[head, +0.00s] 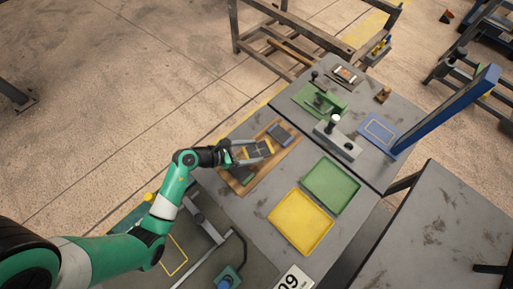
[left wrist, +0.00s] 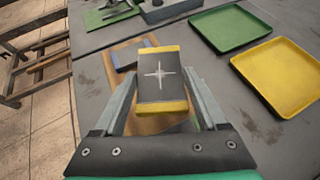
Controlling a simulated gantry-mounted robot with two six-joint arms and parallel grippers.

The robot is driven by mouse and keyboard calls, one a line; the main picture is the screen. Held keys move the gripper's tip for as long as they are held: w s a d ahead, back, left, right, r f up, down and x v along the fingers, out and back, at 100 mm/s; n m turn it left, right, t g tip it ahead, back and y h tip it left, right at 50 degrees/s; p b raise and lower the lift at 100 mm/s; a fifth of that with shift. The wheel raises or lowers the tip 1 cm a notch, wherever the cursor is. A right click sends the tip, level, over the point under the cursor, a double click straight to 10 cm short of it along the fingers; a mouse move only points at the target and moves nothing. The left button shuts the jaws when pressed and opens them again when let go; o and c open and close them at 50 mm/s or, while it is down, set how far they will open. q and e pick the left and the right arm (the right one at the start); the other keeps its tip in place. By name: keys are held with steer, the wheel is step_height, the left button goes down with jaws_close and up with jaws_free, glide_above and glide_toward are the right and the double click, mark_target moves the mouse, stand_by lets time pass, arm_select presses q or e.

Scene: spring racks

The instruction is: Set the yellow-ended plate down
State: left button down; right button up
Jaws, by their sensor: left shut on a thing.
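The yellow-ended plate (left wrist: 160,84) is a dark rectangle with yellow ends and a light cross mark on its face. It also shows in the head view (head: 258,149). My left gripper (head: 252,152) is shut on it and holds it over the wooden board (head: 284,150); the gap beneath is hard to judge. In the left wrist view the plate sits between the two grey fingers (left wrist: 160,92). A dark plate (head: 279,133) lies on the board beyond it. A green tray (head: 331,184) and a yellow tray (head: 300,222) stand to the right, with no contents visible. My right gripper is not in view.
A blue post (head: 445,110) rises at the right. Bare tabletop (head: 255,208) lies between the board and the yellow tray.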

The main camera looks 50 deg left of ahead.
mark_target(255, 150)
arm_select(q)
steer(key=w+f, duration=0.1)
steer(key=w+a+f+b, duration=0.1)
steer(key=f, duration=0.1)
steer(key=shift+f, duration=0.25)
steer(key=shift+w+a+f, duration=0.15)
steer(key=shift+w+f, duration=0.05)
steer(key=shift+w, duration=0.2)
steer(key=shift+w+a+f+b, duration=0.1)
steer(key=shift+f+b, duration=0.55)
steer(key=shift+f, duration=0.25)
steer(key=shift+w+a+f+b, duration=0.1)
steer(key=shift+f+b, duration=0.5)
steer(key=shift+f, duration=0.3)
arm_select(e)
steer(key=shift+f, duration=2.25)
arm_select(q)
steer(key=shift+f, duration=0.1)
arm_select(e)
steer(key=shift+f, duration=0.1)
